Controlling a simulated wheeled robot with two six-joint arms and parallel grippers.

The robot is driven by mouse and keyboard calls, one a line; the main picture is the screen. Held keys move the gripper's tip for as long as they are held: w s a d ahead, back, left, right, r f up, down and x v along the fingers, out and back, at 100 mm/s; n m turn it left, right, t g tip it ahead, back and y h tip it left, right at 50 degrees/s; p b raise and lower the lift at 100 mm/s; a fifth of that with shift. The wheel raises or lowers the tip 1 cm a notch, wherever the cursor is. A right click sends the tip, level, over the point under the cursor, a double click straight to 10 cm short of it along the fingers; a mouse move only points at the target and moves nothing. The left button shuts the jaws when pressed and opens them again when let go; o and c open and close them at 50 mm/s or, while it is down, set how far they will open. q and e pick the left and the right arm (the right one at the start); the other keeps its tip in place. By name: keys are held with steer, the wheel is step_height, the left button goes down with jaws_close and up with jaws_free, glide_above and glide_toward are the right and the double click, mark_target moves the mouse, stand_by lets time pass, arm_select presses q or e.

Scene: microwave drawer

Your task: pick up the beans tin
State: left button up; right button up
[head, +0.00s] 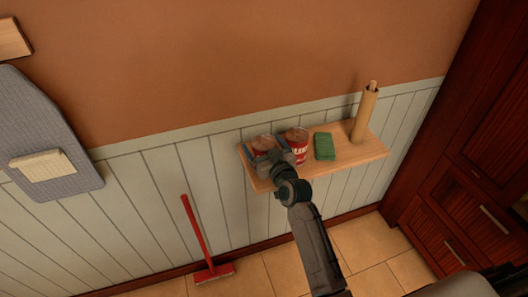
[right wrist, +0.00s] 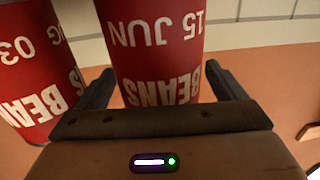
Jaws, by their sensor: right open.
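Two red tins with white lettering stand side by side on a wooden wall shelf in the head view: a left tin (head: 263,143) and a right tin (head: 298,147). My right gripper (head: 268,154) is at the left tin and partly hides it. In the right wrist view, a tin reading BEANS and 15 JUN, upside down (right wrist: 155,45), stands between the open fingers of my right gripper (right wrist: 160,75). The fingers lie to either side of it, with no clear grip. The other tin (right wrist: 35,70), also reading BEANS, is close outside the left finger. My left gripper is out of view.
The shelf (head: 345,160) also holds a green block (head: 324,146) and an upright tan roll (head: 364,115) to the right. A red broom (head: 197,235) leans below left. An ironing board (head: 45,125) is at far left, and dark red cabinets (head: 465,150) are at right.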

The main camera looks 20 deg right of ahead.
steer(key=shift+s, duration=0.1)
steer(key=shift+c, duration=0.2)
steer(key=shift+r, duration=0.1)
steer(key=c, duration=1.4)
steer(key=shift+o, duration=0.2)
